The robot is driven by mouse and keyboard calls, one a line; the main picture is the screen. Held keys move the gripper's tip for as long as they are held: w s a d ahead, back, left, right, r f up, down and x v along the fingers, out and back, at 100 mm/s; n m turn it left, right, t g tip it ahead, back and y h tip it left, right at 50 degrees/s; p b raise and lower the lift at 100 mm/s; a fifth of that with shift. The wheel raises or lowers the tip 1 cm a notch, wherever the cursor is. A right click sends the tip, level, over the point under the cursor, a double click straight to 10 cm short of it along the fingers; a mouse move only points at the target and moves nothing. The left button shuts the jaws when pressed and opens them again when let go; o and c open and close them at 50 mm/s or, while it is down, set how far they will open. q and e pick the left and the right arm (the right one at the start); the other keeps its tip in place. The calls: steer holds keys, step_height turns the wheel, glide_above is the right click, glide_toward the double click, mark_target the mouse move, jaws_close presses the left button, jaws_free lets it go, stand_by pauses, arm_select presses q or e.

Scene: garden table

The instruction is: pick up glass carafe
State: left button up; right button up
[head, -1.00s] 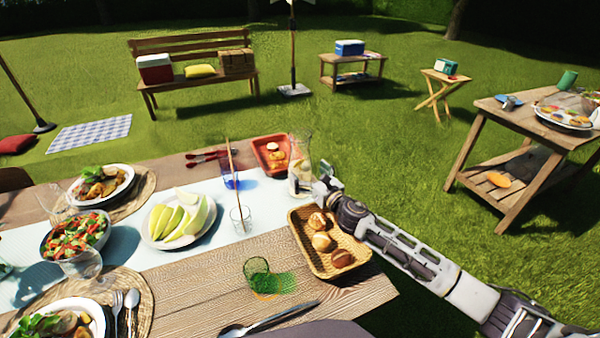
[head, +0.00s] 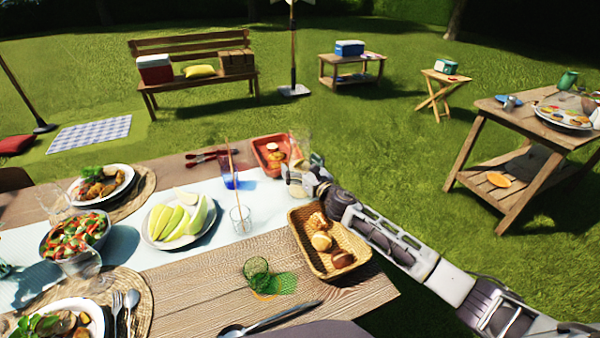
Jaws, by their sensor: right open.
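The clear glass carafe (head: 301,143) stands at the far right corner of the dining table, beside the red tray. Its upper part shows faintly; its lower part is hidden behind my right gripper. My right gripper (head: 290,178) is open at the carafe, in front of its lower body, with the arm coming in from the right. I cannot tell whether the fingers touch the glass. My left gripper is not in view.
A bread basket (head: 298,243) with several rolls lies just below my right gripper. The red tray (head: 262,148) is close on the left. A blue glass (head: 229,178), a clear glass with a stick (head: 240,220) and a green glass (head: 256,270) stand nearby.

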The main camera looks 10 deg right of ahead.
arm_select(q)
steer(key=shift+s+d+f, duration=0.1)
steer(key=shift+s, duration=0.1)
arm_select(e)
steer(key=c, duration=1.9)
steer(key=shift+r, duration=0.2)
steer(key=shift+c, duration=0.5)
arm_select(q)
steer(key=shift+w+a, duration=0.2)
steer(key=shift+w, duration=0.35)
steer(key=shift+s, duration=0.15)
